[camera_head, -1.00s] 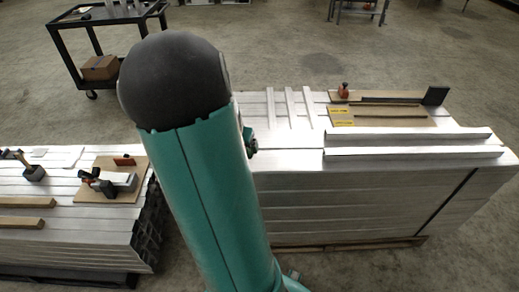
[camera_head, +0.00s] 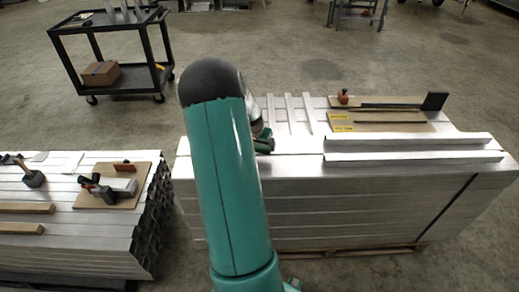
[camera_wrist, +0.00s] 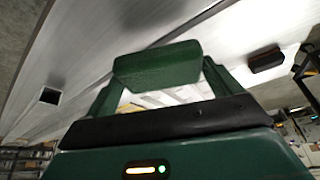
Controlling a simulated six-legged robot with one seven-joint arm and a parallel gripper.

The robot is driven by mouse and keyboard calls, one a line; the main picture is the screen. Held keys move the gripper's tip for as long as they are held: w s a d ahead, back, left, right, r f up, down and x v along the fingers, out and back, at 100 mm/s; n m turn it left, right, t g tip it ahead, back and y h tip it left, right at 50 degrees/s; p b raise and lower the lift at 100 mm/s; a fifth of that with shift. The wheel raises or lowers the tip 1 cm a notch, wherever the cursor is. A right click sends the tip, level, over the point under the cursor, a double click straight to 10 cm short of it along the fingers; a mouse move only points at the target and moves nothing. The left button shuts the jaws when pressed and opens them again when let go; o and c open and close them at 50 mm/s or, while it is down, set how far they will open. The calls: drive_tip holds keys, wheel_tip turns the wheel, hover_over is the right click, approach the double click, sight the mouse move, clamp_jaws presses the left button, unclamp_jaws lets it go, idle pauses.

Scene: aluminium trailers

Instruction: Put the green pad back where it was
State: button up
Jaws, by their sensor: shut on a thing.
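The green pad (camera_wrist: 157,64) is a dark green block in the wrist view. It lies across the tips of my gripper (camera_wrist: 160,82), which is shut on it. Aluminium profile surfaces show behind the pad in that view. In the head view my gripper (camera_head: 264,145) shows only in part at the right side of my teal arm, over the left part of the right aluminium stack (camera_head: 300,205). The arm hides much of the gripper there, and I cannot make out the pad clearly or tell whether it touches the stack.
The right stack carries short crossing bars (camera_head: 288,112), two long profiles (camera_head: 410,150) and a brown board (camera_head: 380,126) with yellow labels. The left stack (camera_head: 70,245) holds a board with a clamp (camera_head: 108,190) and wooden strips. A black cart (camera_head: 120,70) stands behind on open floor.

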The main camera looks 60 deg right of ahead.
sight(260, 149)
drive_tip(key=shift+d+f, duration=0.25)
drive_tip(key=shift+w+d+f, duration=0.1)
drive_tip(key=shift+d+f, duration=0.05)
drive_tip(key=shift+f, duration=1.55)
drive_tip(key=o, duration=0.7)
drive_tip(key=shift+f, duration=0.1)
drive_tip(key=v, duration=1.2)
